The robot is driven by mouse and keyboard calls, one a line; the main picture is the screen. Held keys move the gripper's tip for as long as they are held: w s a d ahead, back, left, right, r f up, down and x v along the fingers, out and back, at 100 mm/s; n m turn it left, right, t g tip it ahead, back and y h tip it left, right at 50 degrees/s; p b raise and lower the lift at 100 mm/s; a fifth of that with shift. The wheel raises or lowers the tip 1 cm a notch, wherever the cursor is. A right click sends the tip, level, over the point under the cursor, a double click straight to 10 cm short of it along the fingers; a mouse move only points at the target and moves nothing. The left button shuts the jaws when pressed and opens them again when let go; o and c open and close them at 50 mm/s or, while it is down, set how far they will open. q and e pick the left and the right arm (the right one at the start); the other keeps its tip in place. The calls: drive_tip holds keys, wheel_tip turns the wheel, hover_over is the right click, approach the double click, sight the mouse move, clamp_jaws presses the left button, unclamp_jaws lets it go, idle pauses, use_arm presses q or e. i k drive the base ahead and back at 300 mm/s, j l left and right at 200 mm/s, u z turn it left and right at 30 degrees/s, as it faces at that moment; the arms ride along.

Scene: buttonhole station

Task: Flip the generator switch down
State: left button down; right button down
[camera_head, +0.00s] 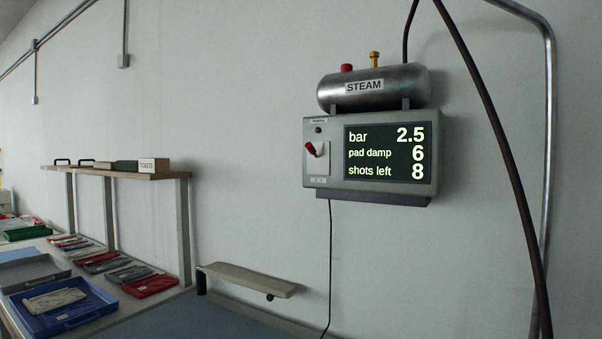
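The generator (375,160) is a grey box on the wall, right of centre, with a steel tank labelled STEAM (372,87) on top. Its switch (311,148) is a small lever with a red tip on a white plate at the left of the box. The red tip points up and to the left. A dark round lamp or knob (318,129) sits above the switch. The display (391,154) reads bar 2.5, pad damp 6, shots left 8. Neither of my grippers is in this view.
A dark hose (492,120) and a metal pipe (549,150) run down right of the generator. A narrow padded board (246,279) stands below left. A shelf (120,173) and a blue tray (63,304) with folded cloth are at left. The wall before the switch looks clear.

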sight(309, 145)
drive_tip(key=z, duration=0.4)
drive_tip(key=j+z, duration=0.2)
drive_tip(key=z, duration=0.15)
drive_tip(key=k+j+z, duration=0.15)
drive_tip(key=z, duration=0.2)
drive_tip(key=k+j+z, duration=0.15)
drive_tip(key=z, duration=0.2)
drive_tip(key=k+j+z, duration=0.35)
drive_tip(key=k+j, duration=0.5)
drive_tip(key=k, duration=0.15)
